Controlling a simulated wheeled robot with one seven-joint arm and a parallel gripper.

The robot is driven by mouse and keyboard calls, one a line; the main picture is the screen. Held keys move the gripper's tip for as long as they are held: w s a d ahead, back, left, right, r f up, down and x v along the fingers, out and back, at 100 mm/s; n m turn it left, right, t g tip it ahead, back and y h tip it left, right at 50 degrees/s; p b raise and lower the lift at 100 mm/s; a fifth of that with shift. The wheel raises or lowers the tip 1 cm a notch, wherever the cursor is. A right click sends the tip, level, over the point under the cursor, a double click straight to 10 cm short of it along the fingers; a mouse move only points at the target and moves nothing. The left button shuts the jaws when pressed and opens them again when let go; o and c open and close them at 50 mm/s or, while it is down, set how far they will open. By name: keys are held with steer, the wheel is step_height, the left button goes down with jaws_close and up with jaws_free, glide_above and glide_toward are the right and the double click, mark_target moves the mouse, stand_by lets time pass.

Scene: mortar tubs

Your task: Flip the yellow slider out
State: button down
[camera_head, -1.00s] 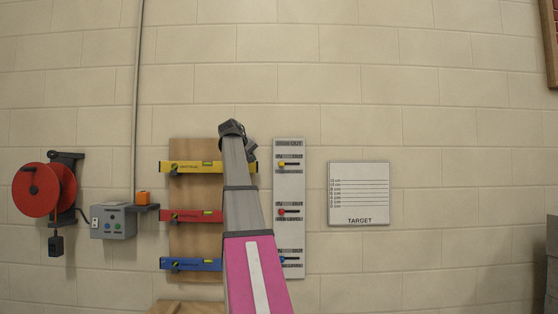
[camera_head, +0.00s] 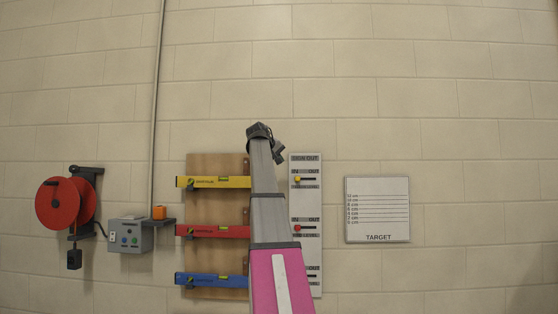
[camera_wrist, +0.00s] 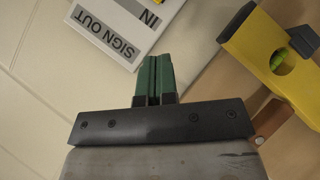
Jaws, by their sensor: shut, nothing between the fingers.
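The sign-out board (camera_head: 311,205) is a white panel on the wall, with sliders on dark horizontal slots. The yellow slider (camera_head: 297,180) sits at the left, IN end of its slot in the head view. My gripper (camera_wrist: 153,65) is shut and empty in the wrist view, its green fingers together over the board's edge, close to the "SIGN OUT" heading and the "IN" label.
A yellow level (camera_head: 212,182), a red level (camera_head: 212,231) and a blue level (camera_head: 210,280) hang on a wooden board (camera_head: 232,165) left of my arm. A target chart (camera_head: 378,210) is at right. A red reel (camera_head: 62,203) and grey box (camera_head: 130,236) are at left.

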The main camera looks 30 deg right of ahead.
glide_toward(295, 177)
steer(key=w+d, duration=0.2)
steer(key=w, duration=0.1)
steer(key=shift+s+d+f, duration=0.25)
steer(key=shift+d+f, duration=0.2)
steer(key=shift+f, duration=0.15)
steer(key=shift+s+d+f, duration=0.3)
steer(key=shift+d+f, duration=0.15)
steer(key=shift+f, duration=0.1)
steer(key=shift+s+d+f, duration=0.2)
steer(key=shift+d+f, duration=0.25)
steer(key=shift+d, duration=0.05)
steer(key=shift+d, duration=0.1)
steer(key=s+d, duration=0.1)
steer(key=d, duration=0.1)
steer(key=s+d, duration=0.1)
steer(key=d, duration=0.1)
steer(key=s+d, duration=0.2)
steer(key=shift+d, duration=0.15)
